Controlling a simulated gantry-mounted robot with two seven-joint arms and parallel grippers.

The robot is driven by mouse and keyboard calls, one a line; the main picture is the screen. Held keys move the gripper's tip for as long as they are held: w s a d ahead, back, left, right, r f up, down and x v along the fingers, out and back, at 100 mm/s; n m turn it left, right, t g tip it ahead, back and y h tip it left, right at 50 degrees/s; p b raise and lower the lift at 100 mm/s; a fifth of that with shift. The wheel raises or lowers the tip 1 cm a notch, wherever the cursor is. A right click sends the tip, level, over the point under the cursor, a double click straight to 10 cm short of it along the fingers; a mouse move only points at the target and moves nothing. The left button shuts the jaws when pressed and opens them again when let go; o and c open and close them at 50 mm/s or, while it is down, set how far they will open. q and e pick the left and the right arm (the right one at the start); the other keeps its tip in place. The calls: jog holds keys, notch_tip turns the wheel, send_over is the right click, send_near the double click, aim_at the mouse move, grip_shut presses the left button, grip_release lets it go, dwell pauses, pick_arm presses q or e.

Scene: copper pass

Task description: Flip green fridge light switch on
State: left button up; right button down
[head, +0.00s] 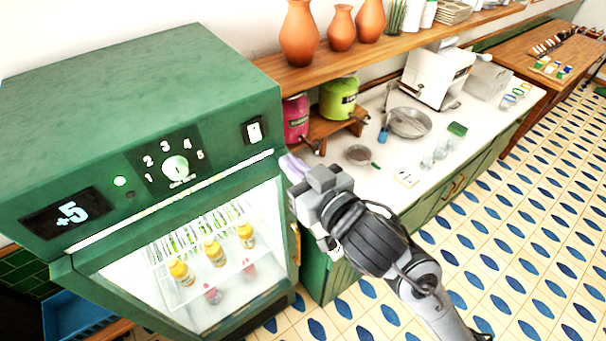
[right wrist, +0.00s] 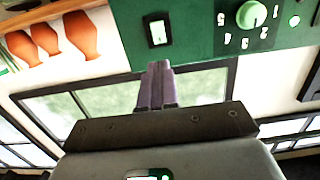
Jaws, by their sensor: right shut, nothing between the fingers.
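The green fridge (head: 150,90) fills the left of the head view, with its lit interior seen through the glass door. Its light switch (head: 254,131) is a white rocker on a black plate at the right end of the front panel. The switch also shows in the right wrist view (right wrist: 157,32). My right gripper (head: 292,166) is shut and empty, its purple fingers to the lower right of the switch in the head view. In the right wrist view the fingertips (right wrist: 159,66) appear just below the switch, with a gap between. My left gripper is not in view.
The panel also has a numbered dial (head: 176,168), a small green lamp (head: 120,181) and a "+5" display (head: 68,214). Right of the fridge is a white counter (head: 385,185) with a metal pan (head: 410,123). A shelf (head: 400,46) with clay vases (head: 299,35) hangs above.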

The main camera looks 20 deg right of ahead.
jog(key=shift+v, duration=1.3)
